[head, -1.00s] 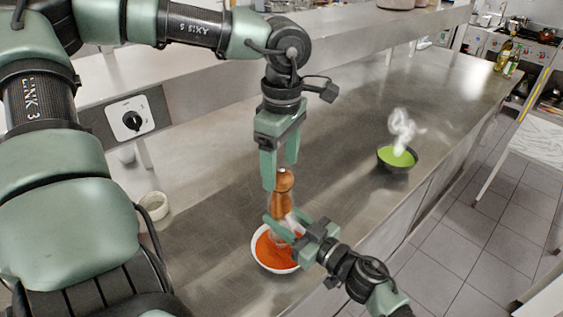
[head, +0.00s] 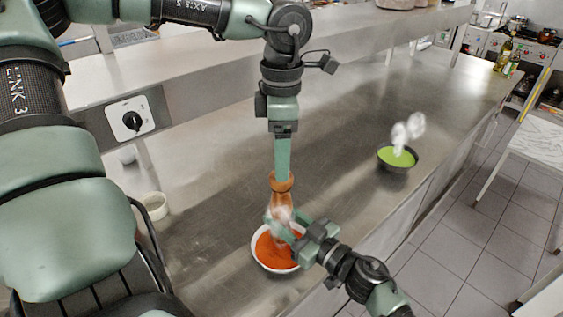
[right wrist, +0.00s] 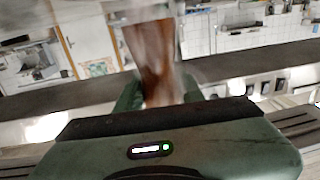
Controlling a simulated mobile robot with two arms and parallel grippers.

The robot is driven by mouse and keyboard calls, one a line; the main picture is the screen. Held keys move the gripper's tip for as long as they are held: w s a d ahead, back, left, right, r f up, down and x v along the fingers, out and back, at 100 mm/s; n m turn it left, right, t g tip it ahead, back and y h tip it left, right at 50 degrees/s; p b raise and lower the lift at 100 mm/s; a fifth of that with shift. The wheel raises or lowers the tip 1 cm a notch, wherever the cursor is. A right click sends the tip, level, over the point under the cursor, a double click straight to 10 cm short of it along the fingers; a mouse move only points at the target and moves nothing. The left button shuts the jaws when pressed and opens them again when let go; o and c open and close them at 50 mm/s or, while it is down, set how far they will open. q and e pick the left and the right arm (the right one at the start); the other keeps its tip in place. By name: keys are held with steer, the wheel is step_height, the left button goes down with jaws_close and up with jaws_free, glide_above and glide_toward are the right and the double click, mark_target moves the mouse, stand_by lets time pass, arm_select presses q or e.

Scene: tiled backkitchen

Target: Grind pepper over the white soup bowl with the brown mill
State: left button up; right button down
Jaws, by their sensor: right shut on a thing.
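The brown mill (head: 280,203) stands upright over the white soup bowl (head: 253,246), which holds red-orange soup. My right gripper (head: 284,224) comes in from the lower right and is shut on the mill's lower body. Steam partly veils the mill's lower part. In the right wrist view the blurred brown mill (right wrist: 153,60) shows between the fingers. My left gripper (head: 282,176) points straight down at the mill's top, its fingers seen edge-on. Its finger gap and the mill's knob are hidden.
A dark bowl (head: 396,166) of green soup steams farther right on the steel counter (head: 215,215). A small white cup (head: 155,205) stands at left, below a raised shelf with a black dial (head: 132,121). Bottles (head: 505,55) stand at the far end. The counter between the bowls is clear.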

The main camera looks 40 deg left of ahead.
mark_target(288, 207)
arm_select(q)
steer(key=shift+n, duration=1)
arm_select(e)
steer(key=shift+r, duration=0.1)
arm_select(q)
step_height(288, 207, up, 12)
steer(key=shift+w, duration=0.1)
arm_select(e)
step_height(288, 207, up, 5)
steer(key=p, duration=0.5)
arm_select(q)
step_height(288, 207, up, 5)
steer(key=shift+r, duration=0.1)
arm_select(e)
steer(key=shift+d, duration=0.1)
